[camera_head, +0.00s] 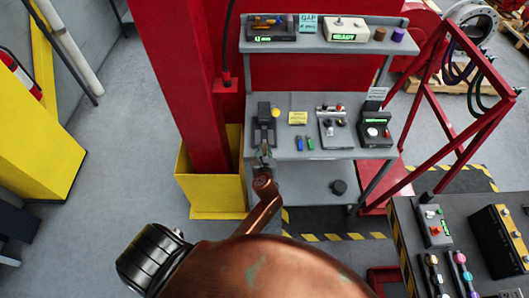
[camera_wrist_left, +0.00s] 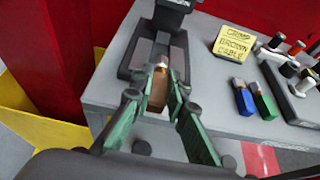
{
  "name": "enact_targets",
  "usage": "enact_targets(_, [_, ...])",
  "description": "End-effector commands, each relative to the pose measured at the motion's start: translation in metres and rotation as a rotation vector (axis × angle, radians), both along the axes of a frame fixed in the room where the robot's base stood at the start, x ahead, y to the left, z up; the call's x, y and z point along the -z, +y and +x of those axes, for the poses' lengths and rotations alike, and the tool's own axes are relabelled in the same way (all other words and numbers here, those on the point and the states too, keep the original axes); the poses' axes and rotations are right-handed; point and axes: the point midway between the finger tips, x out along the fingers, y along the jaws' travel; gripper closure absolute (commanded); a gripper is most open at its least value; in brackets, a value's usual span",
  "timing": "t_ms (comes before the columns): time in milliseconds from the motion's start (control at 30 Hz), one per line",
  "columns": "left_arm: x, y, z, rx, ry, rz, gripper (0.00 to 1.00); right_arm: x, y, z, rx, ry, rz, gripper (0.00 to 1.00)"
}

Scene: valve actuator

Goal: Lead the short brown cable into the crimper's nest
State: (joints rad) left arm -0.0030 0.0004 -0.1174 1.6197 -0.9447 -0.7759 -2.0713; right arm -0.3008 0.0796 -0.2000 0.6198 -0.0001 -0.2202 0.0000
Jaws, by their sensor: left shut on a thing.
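The crimper (camera_head: 264,128) is a dark grey device at the left end of the grey workbench. In the left wrist view the crimper (camera_wrist_left: 133,62) lies straight ahead, with its slotted bed facing me. My left gripper (camera_head: 262,162) is at the bench's front left edge, just in front of the crimper. In the left wrist view its green-padded fingers (camera_wrist_left: 160,105) are shut on the short brown cable (camera_wrist_left: 157,92). The cable's copper tip points at the crimper bed and overlaps its near edge; I cannot tell whether they touch. My right gripper is out of view.
A yellow note (camera_wrist_left: 233,42) reads "CRIMP BROWN CABLE". A blue piece (camera_wrist_left: 243,98) and a green piece (camera_wrist_left: 264,101) lie on the bench to the right. A red column (camera_head: 185,90) with a yellow guard (camera_head: 215,195) stands close on the left.

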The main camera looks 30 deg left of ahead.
Motion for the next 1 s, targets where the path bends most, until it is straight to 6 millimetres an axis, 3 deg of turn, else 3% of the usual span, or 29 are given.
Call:
enact_targets(333, [0.005,0.011,0.018,0.000,0.000,0.000,1.00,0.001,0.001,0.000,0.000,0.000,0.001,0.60])
enact_targets(1000, [0.006,0.013,0.020,-0.001,0.000,0.000,1.00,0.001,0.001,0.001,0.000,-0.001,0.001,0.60])
